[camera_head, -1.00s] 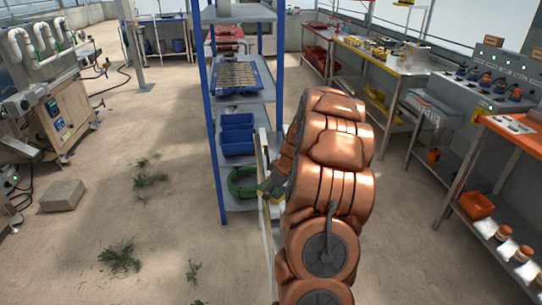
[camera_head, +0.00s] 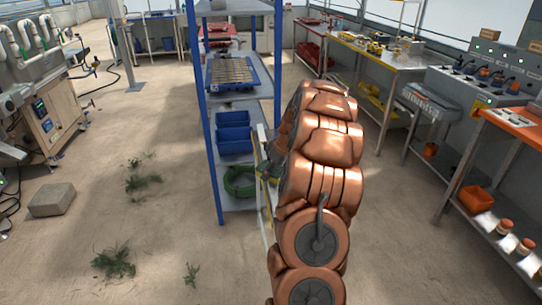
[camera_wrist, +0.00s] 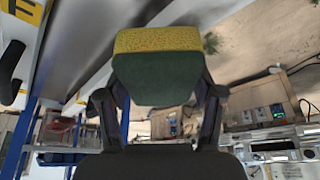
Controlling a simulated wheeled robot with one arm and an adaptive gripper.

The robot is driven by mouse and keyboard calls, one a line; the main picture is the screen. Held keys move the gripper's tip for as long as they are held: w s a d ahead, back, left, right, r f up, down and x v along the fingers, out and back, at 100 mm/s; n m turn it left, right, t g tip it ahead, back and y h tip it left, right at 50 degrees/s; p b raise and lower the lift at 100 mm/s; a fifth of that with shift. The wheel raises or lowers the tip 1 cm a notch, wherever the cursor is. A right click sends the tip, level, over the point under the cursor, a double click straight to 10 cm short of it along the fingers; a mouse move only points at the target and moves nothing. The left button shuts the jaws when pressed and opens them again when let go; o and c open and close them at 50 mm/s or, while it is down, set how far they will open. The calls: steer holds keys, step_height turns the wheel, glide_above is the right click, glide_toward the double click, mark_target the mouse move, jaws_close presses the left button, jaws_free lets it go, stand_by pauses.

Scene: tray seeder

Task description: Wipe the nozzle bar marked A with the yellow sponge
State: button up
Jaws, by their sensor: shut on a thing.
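A sponge with a yellow layer and a dark green layer (camera_wrist: 157,66) is held between the fingers of my gripper (camera_wrist: 157,92) in the wrist view. In the head view my gripper (camera_head: 271,168) is small and mostly hidden by my copper arm, beside the blue-framed shelf. A yellow label with a partly cut-off dark letter (camera_wrist: 24,10) shows at the top left of the wrist view; the letter does not read clearly as A. I cannot make out a nozzle bar marked A in either view.
A blue-framed shelf (camera_head: 211,128) with blue bins (camera_head: 234,141) and a green coil (camera_head: 240,181) stands left of my arm. A grey block (camera_head: 52,200) lies on the floor at left. Benches line the right, with an orange bin (camera_head: 475,199). The floor at left is mostly open.

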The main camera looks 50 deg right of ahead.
steer(key=shift+s+d+r, duration=0.1)
steer(key=shift+r, duration=3.1)
